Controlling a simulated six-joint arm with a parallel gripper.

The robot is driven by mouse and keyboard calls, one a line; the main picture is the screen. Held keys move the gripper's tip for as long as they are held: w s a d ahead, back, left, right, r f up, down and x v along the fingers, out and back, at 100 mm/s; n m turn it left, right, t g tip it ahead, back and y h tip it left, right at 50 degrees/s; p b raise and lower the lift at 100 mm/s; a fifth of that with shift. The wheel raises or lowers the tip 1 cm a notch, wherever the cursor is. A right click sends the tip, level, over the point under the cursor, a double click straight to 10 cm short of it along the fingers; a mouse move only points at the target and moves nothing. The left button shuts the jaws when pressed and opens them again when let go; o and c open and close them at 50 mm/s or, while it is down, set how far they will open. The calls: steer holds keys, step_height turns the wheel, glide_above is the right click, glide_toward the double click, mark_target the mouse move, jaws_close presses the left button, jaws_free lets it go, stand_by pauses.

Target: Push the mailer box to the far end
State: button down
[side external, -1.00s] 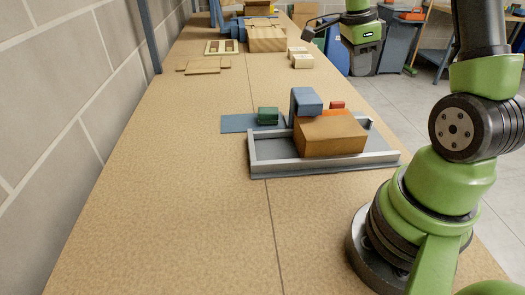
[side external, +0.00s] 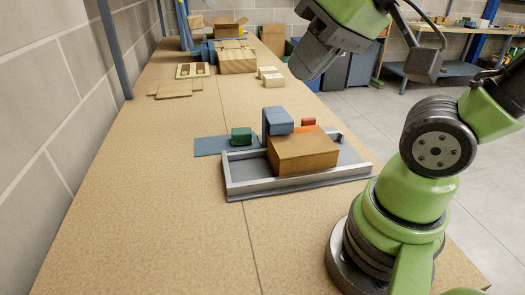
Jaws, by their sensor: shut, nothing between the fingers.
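A brown cardboard box (side external: 303,154), which I take for the mailer box, sits in a shallow grey tray (side external: 262,188) with low light rails, right of the tray's middle. A blue block (side external: 278,121) stands close behind the box's left part. An orange piece (side external: 308,129) shows partly behind the box. My gripper (side external: 306,68) is at the top of the side view, tilted down to the left, apart from the box and above the far part of the table. Its fingers look shut and hold nothing.
A green block (side external: 241,135) rests on a blue mat (side external: 208,146) beside the tray. A small red block (side external: 308,122) is behind the box. Flat boards (side external: 176,90), cream blocks (side external: 271,77) and a wooden box (side external: 237,62) lie farther back. The near left table is bare.

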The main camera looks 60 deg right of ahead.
mark_target(294, 142)
steer(key=w+d+f+n+g+h, duration=0.1)
steer(key=w+d+f+n+g, duration=0.15)
steer(key=w, duration=0.55)
steer(key=w+d+f+n+g+h, duration=0.1)
steer(key=w+d+f+n+g, duration=0.3)
steer(key=f, duration=0.6)
steer(key=w+d+f+n+g+h, duration=0.15)
steer(key=w+d+f+n, duration=0.35)
steer(key=f, duration=0.5)
steer(key=shift+n+y, duration=0.25)
steer(key=s+d, duration=0.7)
steer(key=shift+s+d+r, duration=0.15)
steer(key=shift+s, duration=0.1)
steer(key=shift+f, duration=0.9)
steer(key=shift+w, duration=0.1)
